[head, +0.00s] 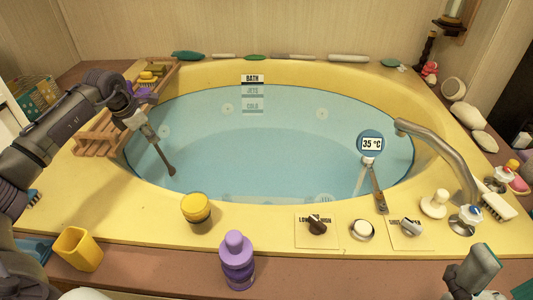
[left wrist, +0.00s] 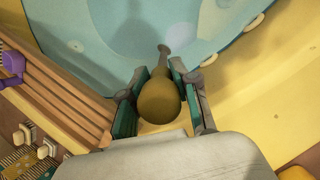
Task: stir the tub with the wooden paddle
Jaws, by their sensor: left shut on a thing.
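The yellow-rimmed corner tub (head: 300,212) is full of pale blue water (head: 260,150). My left gripper (head: 146,127) is over the tub's left side, shut on the wooden paddle (head: 162,155). The paddle slants down and right, its dark lower end over the water near the left rim; I cannot tell whether it touches the surface. In the left wrist view, the paddle's rounded handle end (left wrist: 160,100) sits between the two fingers (left wrist: 160,95), and its far end shows over the water. My right gripper (head: 470,274) is partly in view at the bottom right, away from the tub's water.
A wooden slatted rack (head: 105,138) lies across the left rim near my arm. A yellow jar (head: 195,207), a purple bottle (head: 237,260) and a yellow cup (head: 77,249) stand at the front. A faucet (head: 440,152) and a thermometer (head: 370,145) are at the right. The middle water is clear.

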